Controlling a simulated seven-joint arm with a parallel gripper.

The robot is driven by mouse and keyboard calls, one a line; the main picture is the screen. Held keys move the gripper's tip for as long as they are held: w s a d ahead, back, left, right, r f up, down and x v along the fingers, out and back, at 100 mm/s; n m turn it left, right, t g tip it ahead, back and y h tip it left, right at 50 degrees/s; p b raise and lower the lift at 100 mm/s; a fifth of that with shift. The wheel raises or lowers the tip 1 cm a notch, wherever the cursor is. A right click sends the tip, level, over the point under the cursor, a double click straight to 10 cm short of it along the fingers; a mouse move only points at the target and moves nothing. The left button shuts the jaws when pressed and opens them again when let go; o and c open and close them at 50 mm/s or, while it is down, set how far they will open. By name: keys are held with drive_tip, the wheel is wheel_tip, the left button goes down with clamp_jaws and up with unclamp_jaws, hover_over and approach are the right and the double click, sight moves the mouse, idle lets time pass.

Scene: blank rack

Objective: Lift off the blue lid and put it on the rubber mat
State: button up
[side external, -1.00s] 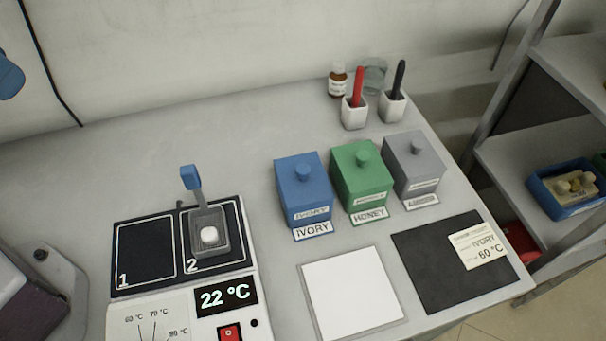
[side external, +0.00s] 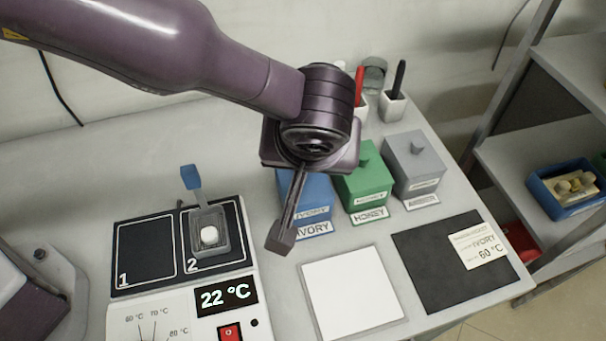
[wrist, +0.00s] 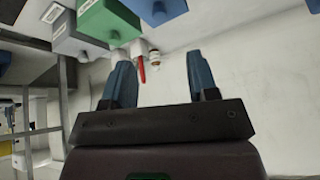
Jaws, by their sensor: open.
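The blue box labelled IVORY (side external: 306,193) stands at the left of a row of three lidded boxes. In the side view my arm hides its top, so its lid and knob are out of sight there. In the wrist view a blue box (wrist: 165,9) is cut off by the top edge. My gripper (side external: 281,240) is in front of the blue box in the side view, apart from any lid as far as I can tell. In the wrist view its two fingers (wrist: 160,78) are spread and empty. The dark mat (side external: 435,278) lies flat at the front right.
The green HONEY box (side external: 366,190) and the grey box (side external: 415,165) stand beside the blue one. A white square (side external: 352,292) lies left of the mat. A card reading IVORY 60 °C (side external: 480,246) covers the mat's right corner. A heater showing 22 °C (side external: 226,297) is at left.

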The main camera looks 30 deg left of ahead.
sight(317, 187)
drive_tip(key=w+a+f, duration=0.1)
drive_tip(key=w+f, duration=0.1)
drive_tip(key=f, duration=0.1)
drive_tip(key=w+a+f+n, duration=0.1)
drive_tip(key=f, duration=0.3)
drive_tip(key=w+a+f+n, duration=0.1)
drive_tip(key=w+f, duration=0.1)
drive_tip(key=f, duration=0.2)
drive_tip(key=shift+w+a, duration=0.3)
drive_tip(key=shift+c, duration=0.3)
drive_tip(key=c, duration=0.9)
